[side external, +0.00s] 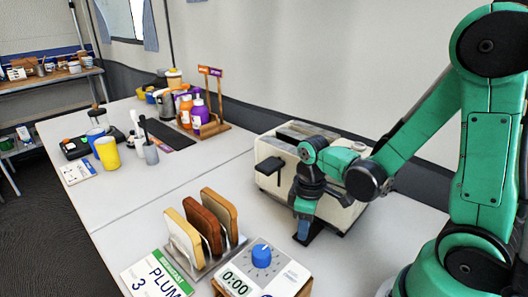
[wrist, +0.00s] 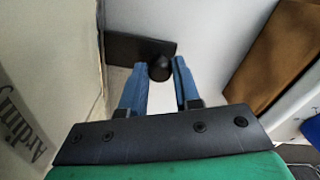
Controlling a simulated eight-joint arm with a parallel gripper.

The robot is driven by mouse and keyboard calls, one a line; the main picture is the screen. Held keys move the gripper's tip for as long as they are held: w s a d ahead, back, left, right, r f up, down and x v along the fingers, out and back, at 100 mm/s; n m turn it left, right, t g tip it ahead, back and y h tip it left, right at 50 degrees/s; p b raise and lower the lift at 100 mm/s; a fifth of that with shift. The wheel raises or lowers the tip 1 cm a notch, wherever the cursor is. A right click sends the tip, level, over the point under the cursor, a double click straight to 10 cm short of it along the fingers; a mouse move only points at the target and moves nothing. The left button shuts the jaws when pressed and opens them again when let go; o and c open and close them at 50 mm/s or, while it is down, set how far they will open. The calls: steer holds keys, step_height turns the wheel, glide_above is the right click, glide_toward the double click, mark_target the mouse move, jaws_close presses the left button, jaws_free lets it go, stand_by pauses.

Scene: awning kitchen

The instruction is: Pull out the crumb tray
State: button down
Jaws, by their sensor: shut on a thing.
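The cream toaster (side external: 345,215) stands on the table against the wall side, with a black lever (side external: 268,166) on its end. In the wrist view its pale wall (wrist: 55,70) fills the left. A dark, flat crumb tray (wrist: 132,46) shows beside that wall, with a round black knob (wrist: 159,68) at its near side. My gripper (side external: 302,238) is low at the toaster's near end, close to the tabletop. In the wrist view its blue fingers (wrist: 160,74) are on either side of the knob, shut on it. How far the tray extends inside the toaster is hidden.
A rack (side external: 208,262) with several bread slices and a timer (side external: 262,272) with a blue dial stand left and in front of my gripper. Bottles (side external: 200,115) and cups (side external: 107,152) are farther back.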

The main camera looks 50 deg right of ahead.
stand_by(0.8)
steer(key=shift+a, duration=2.3)
steer(key=c, duration=0.6)
jaws_free()
steer(key=shift+r, duration=0.1)
steer(key=shift+r, duration=2.7)
steer(key=shift+r, duration=0.1)
